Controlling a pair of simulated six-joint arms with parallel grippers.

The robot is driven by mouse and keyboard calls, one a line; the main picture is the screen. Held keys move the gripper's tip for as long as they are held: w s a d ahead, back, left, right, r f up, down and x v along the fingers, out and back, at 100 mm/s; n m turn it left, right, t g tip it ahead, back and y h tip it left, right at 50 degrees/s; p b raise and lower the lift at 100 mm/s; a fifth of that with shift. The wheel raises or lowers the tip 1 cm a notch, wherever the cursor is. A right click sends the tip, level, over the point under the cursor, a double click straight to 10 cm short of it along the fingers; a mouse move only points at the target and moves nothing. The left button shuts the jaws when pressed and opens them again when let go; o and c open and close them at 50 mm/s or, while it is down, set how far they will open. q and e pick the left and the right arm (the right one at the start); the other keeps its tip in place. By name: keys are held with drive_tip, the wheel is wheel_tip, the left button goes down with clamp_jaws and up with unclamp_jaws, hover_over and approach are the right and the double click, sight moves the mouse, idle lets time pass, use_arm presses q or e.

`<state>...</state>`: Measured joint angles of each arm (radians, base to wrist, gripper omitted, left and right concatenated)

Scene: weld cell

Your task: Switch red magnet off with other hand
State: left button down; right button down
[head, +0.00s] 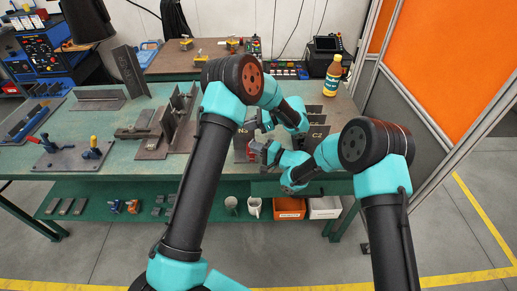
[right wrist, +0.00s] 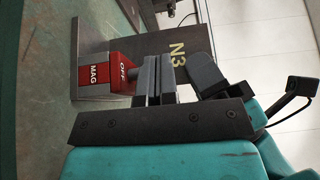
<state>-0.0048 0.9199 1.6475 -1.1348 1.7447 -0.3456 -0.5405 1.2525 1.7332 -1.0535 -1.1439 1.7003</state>
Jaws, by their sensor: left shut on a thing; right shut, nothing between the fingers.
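The red magnet (right wrist: 103,77) sits on a silver base against the dark N3 plate (right wrist: 165,50) in the right wrist view. Its faces read MAG and OFF, and a grey knob (right wrist: 132,74) points toward my right fingers. In the head view the magnet (head: 240,150) is partly hidden by my right gripper (head: 257,149). My right gripper's fingers (right wrist: 160,62) are shut and empty, close beside the knob; contact is unclear. My left gripper (head: 264,122) is above, shut at the N3 plate (head: 246,127); its fingertips are partly hidden.
A C2 plate (head: 317,136) stands to the right on the green bench (head: 115,170). Steel angles and plates (head: 178,120) stand on the left. A yellow bottle (head: 333,76) is at the back right. Mugs and bins (head: 290,209) sit on the lower shelf.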

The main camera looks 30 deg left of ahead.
drive_tip(key=shift+s+a+m+t, duration=0.1)
drive_tip(key=shift+m+t, duration=0.3)
drive_tip(key=shift+t, duration=0.15)
drive_tip(key=shift+s+a+m+t, duration=0.1)
drive_tip(key=shift+m+t, duration=0.3)
drive_tip(key=shift+t, duration=0.15)
drive_tip(key=shift+s+a+m+t+h, duration=0.2)
drive_tip(key=shift+m+t+h, duration=0.15)
drive_tip(key=shift+m+t, duration=0.55)
drive_tip(key=shift+s+a+m+t+h, duration=0.15)
drive_tip(key=shift+m+t+h, duration=0.3)
drive_tip(key=shift+t, duration=0.75)
drive_tip(key=m+t+h, duration=0.1)
drive_tip(key=t, duration=0.1)
drive_tip(key=m+t+h, duration=0.1)
drive_tip(key=m+t, duration=0.1)
drive_tip(key=a+m+t+h, duration=0.1)
drive_tip(key=t, duration=0.1)
drive_tip(key=shift+s+m+h, duration=0.25)
drive_tip(key=shift+m+h, duration=0.1)
drive_tip(key=shift+h, duration=0.05)
drive_tip(key=shift+a, duration=0.45)
drive_tip(key=shift+s, duration=0.1)
drive_tip(key=s+d, duration=0.6)
drive_tip(key=s, duration=0.6)
drive_tip(key=shift+d, duration=0.35)
drive_tip(key=shift+s, duration=0.2)
